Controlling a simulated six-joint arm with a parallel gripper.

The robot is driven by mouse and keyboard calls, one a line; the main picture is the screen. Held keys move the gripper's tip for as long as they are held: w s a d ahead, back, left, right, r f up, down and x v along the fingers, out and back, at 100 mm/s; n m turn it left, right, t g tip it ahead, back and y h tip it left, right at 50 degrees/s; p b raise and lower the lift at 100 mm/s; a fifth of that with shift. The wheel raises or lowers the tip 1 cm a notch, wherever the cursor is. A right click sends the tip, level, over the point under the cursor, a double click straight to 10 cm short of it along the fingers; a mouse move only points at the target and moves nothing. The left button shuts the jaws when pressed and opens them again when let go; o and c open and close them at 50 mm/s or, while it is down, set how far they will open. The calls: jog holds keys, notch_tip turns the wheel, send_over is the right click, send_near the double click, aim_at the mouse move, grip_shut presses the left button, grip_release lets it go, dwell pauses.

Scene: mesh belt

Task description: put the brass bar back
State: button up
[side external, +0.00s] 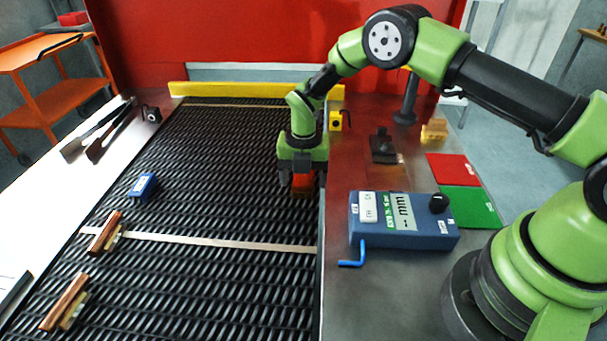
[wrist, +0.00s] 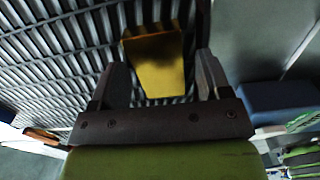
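A brass-coloured block (wrist: 155,65), which may be the brass bar, lies on the black mesh belt (wrist: 60,50) in the wrist view. In the side view it shows as an orange-red piece (side external: 302,184) under my gripper, partly hidden by the fingers. My gripper (side external: 302,178) is low at the belt's right edge, pointing down. In the wrist view its fingers (wrist: 160,72) are spread wide, with a clear gap on the block's right. The left finger looks close to the block; I cannot tell whether it touches.
Two reddish-brown bars with lighter pieces (side external: 105,232) (side external: 65,302) and a blue block (side external: 142,186) lie on the belt's left. A blue gauge box (side external: 400,228), red mat (side external: 452,168), green mat (side external: 468,206) and dark fixture (side external: 382,147) stand right. The belt's middle is clear.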

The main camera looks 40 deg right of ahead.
notch_tip(320, 180, up, 11)
notch_tip(320, 180, up, 10)
jog(key=m+t, duration=0.2)
jog(key=m, duration=0.4)
send_over(303, 179)
jog(key=s, duration=0.3)
jog(key=s+r+m+t+y, duration=0.1)
jog(key=s+r+m+t, duration=0.1)
jog(key=s+r+m, duration=0.65)
jog(key=s+r+m+t+y, duration=0.1)
jog(key=s+m+t, duration=0.2)
jog(key=s+m, duration=1.1)
jog(key=shift+s+d+r+m, duration=0.35)
jog(key=shift+d+m, duration=0.1)
jog(key=shift+m, duration=0.8)
